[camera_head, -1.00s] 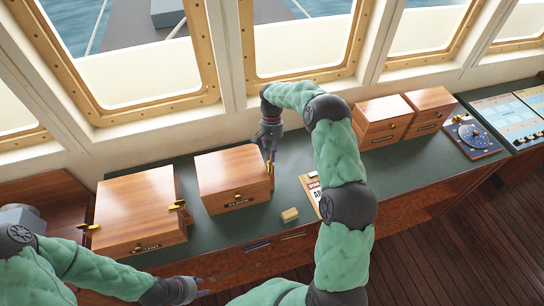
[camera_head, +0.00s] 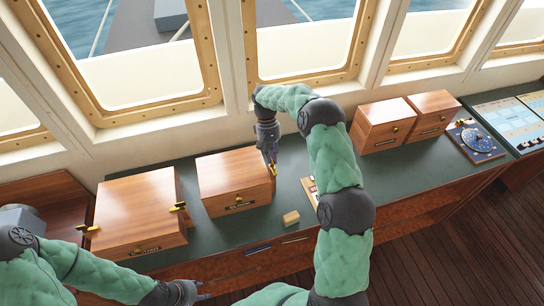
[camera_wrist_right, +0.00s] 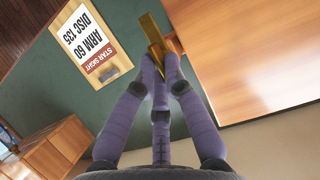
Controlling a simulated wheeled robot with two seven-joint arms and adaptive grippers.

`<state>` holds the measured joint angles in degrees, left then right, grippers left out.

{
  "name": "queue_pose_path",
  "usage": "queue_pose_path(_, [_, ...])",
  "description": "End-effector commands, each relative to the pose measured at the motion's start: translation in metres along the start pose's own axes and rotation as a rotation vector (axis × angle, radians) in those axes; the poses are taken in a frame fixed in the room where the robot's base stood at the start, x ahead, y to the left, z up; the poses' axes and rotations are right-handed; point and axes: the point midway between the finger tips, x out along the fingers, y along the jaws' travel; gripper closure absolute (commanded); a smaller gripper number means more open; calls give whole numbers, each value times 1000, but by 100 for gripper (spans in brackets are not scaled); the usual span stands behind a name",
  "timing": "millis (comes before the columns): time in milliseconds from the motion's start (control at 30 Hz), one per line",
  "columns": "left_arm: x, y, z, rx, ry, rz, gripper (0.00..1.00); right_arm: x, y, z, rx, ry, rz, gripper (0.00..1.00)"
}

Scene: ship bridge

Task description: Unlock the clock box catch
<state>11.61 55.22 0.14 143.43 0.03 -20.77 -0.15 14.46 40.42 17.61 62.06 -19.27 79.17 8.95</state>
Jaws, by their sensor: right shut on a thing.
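The middle wooden box (camera_head: 232,182), with a dark label and a brass knob on its front, stands on the green console top; I take it to be the clock box, though its label is too small to read. A brass catch (camera_head: 274,171) sits at its right side. My right gripper (camera_head: 271,156) is shut on this catch. In the right wrist view the gripper's (camera_wrist_right: 162,72) purple fingers close on the brass catch (camera_wrist_right: 151,33) beside the box (camera_wrist_right: 255,50). My left gripper (camera_head: 195,292) hangs low at the front edge, away from the box; its fingers are too small to read.
A larger wooden box (camera_head: 132,213) with brass fittings stands to the left. A small wooden block (camera_head: 291,218) lies in front. A "STAR SIGHT" card (camera_wrist_right: 88,42) lies nearby. Two boxes (camera_head: 383,125) and a blue dial instrument (camera_head: 475,138) are at right.

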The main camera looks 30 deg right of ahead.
Motion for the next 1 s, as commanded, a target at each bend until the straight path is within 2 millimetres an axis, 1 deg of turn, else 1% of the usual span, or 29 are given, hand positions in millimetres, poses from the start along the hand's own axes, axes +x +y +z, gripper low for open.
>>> queue_pose_path(133, [0, 0, 0, 0, 0, 0, 60, 0, 0, 0, -1, 2, 0, 100])
queue_pose_path(167, [0, 0, 0, 0, 0, 0, 60, 0, 0, 0, -1, 2, 0, 80])
queue_pose_path(200, [0, 0, 0, 0, 0, 0, 60, 0, 0, 0, -1, 2, 0, 69])
queue_pose_path(233, [0, 0, 0, 0, 0, 0, 60, 0, 0, 0, -1, 2, 0, 65])
queue_pose_path(533, [0, 0, 0, 0, 0, 0, 60, 0, 0, 0, 0, 1, 0, 65])
queue_pose_path(667, [0, 0, 0, 0, 0, 0, 60, -7, 0, -1, 1, 2, 0, 65])
queue_pose_path(767, [0, 0, 0, 0, 0, 0, 60, -20, 0, -1, 0, 4, 0, 65])
queue_pose_path(1000, [0, 0, 0, 0, 0, 0, 60, -67, 0, -1, 1, 6, 0, 65])
